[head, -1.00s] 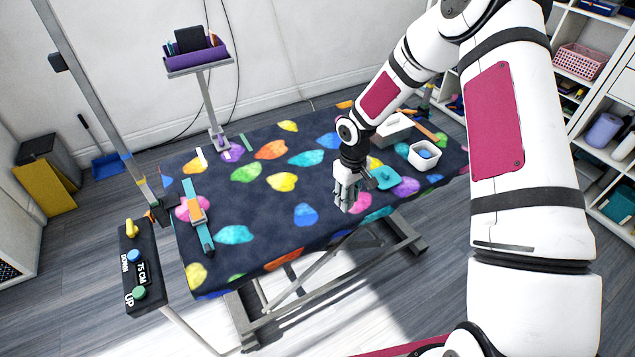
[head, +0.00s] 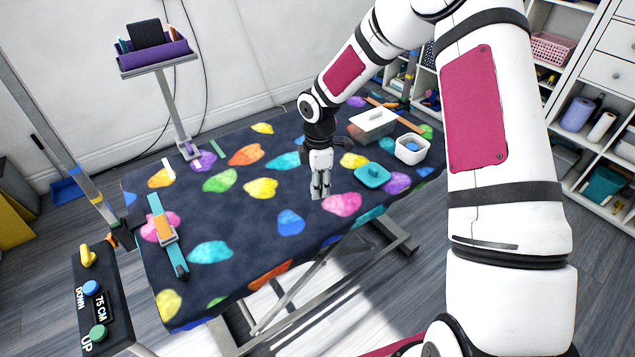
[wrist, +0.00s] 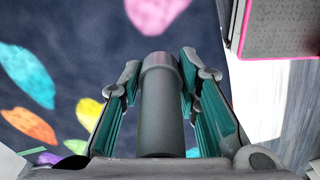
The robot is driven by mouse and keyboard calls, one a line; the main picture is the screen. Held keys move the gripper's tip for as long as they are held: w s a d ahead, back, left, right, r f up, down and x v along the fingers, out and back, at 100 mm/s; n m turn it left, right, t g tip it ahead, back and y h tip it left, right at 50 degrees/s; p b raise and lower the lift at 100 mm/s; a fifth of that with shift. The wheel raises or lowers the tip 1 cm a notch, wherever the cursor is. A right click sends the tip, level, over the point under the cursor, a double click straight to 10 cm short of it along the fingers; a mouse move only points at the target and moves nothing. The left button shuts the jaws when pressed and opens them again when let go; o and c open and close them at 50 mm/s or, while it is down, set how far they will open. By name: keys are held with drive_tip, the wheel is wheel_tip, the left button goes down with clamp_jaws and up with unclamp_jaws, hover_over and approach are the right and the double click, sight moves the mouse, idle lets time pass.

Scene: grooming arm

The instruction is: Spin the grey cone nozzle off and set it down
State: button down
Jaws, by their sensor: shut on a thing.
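A grey, tube-like piece (wrist: 160,105) with a wider band at its far end, which looks like the grey cone nozzle, stands between the teal-padded fingers in the wrist view. My gripper (wrist: 158,90) is shut on it. In the head view my gripper (head: 320,188) points down over the dark, colour-spotted table (head: 235,225), left of the pink spot. The nozzle is too small there to make out clearly. I cannot tell how far its tip is from the table top. Nothing attached to the nozzle shows.
A teal lid (head: 373,175), a white pot with blue inside (head: 411,150) and a white box (head: 372,124) stand right of my gripper. A teal and orange strap-like item (head: 164,234) lies at the left. A purple tray (head: 157,55) stands on a post behind. The table's middle is clear.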

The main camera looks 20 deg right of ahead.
drive_tip(key=shift+f+b, duration=1.3)
drive_tip(key=shift+f, duration=1.6)
drive_tip(key=c, duration=1.1)
unclamp_jaws()
wheel_tip(320, 180, up, 12)
drive_tip(key=shift+r, duration=0.1)
